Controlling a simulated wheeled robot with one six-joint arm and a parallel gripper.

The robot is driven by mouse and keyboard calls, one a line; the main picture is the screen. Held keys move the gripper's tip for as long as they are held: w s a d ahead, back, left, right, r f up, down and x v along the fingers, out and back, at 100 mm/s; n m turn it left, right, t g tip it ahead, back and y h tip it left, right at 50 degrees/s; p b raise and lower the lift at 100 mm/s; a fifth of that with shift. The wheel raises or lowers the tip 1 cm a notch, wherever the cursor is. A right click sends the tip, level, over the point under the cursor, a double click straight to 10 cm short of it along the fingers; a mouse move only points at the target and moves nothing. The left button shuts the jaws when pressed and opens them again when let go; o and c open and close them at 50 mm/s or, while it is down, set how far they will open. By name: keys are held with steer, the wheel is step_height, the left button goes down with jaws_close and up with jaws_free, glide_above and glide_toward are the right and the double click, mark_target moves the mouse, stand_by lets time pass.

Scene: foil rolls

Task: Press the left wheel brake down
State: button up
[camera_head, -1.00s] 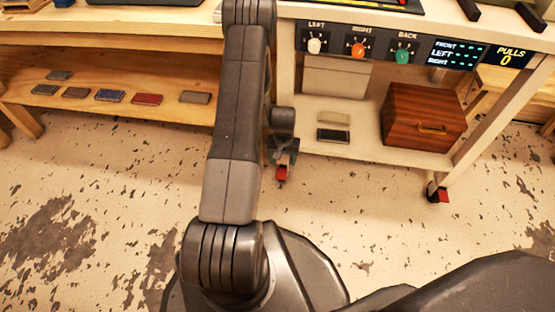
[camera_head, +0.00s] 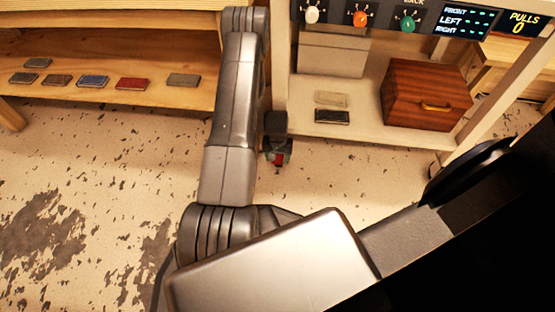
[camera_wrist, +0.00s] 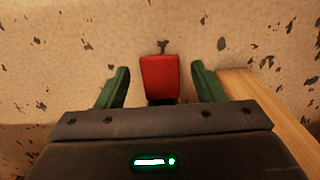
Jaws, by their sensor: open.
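The left wheel brake (camera_wrist: 160,77) is a red pedal at the foot of the cart's left leg. In the wrist view it stands between my gripper's two green fingers, with a gap on each side. In the head view only a bit of the red brake (camera_head: 279,159) shows, partly covered by my gripper (camera_head: 276,150). My gripper (camera_wrist: 160,67) is open and empty. Whether its body touches the pedal cannot be told. The wheel under the pedal is mostly hidden.
The cart's lower shelf (camera_head: 360,125) holds a wooden box (camera_head: 425,105) and two small flat cases. A panel with knobs (camera_head: 360,16) is above. A bench shelf (camera_head: 140,98) with several small cases stands left. A wooden leg (camera_wrist: 265,105) is close right of my gripper in the wrist view.

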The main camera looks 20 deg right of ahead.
steer(key=shift+f, duration=0.15)
steer(key=shift+c, duration=0.2)
steer(key=c, duration=0.9)
steer(key=shift+c, duration=0.2)
steer(key=shift+s+f, duration=0.1)
steer(key=shift+f, duration=0.1)
steer(key=shift+s+a+f+t+h, duration=0.15)
steer(key=shift+t+h, duration=0.1)
steer(key=shift+t, duration=0.25)
steer(key=shift+w+f+t+h, duration=0.15)
steer(key=shift+t+h, duration=0.1)
steer(key=shift+t, duration=0.25)
steer(key=shift+s+f+t+h, duration=0.25)
steer(key=shift+f+t+h, duration=0.1)
steer(key=shift+t+h, duration=0.15)
steer(key=shift+f+t+h, duration=0.3)
steer(key=shift+t, duration=0.3)
steer(key=shift+f+t, duration=0.1)
steer(key=shift+t, duration=0.3)
